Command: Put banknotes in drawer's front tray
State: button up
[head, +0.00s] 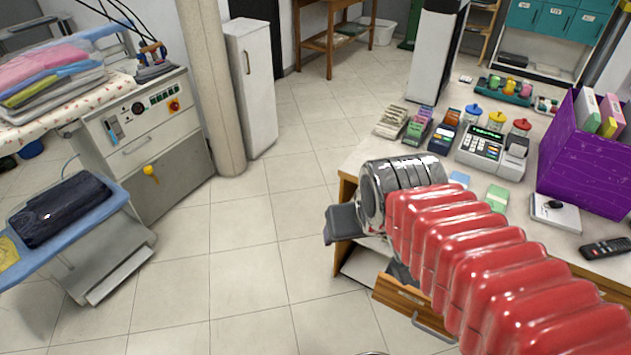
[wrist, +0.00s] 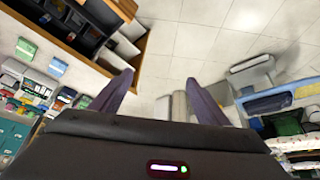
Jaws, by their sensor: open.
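The wooden drawer (head: 412,302) is pulled out of the counter's near side, its inside mostly hidden by my red arm in the head view. In the wrist view the open drawer (wrist: 139,48) is at upper left, with dark compartments and pale parts near one end. A light-green flat stack (head: 497,197) and a light-blue one (head: 459,179) lie on the counter and look like banknotes. They also seem to show in the wrist view as green (wrist: 26,49) and blue (wrist: 57,67) patches. My gripper (wrist: 159,77) is open and empty, beside the drawer, with floor between its fingers.
The counter holds a card terminal (head: 439,139), a cash register (head: 483,147), a purple box (head: 577,150), a white pad (head: 555,213) and a remote (head: 606,247). An ironing unit (head: 150,140) stands at left. The tiled floor (head: 245,235) between is clear.

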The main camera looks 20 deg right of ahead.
jog(key=shift+n+y, duration=0.4)
jog(key=shift+n, duration=0.2)
jog(key=s+a+r, duration=0.1)
jog(key=a, duration=0.1)
jog(key=s+a+r, duration=0.1)
jog(key=s, duration=0.1)
jog(key=shift+s+a+r, duration=0.15)
jog(key=shift+a+r, duration=0.2)
jog(key=shift+r, duration=0.05)
jog(key=shift+c, duration=0.6)
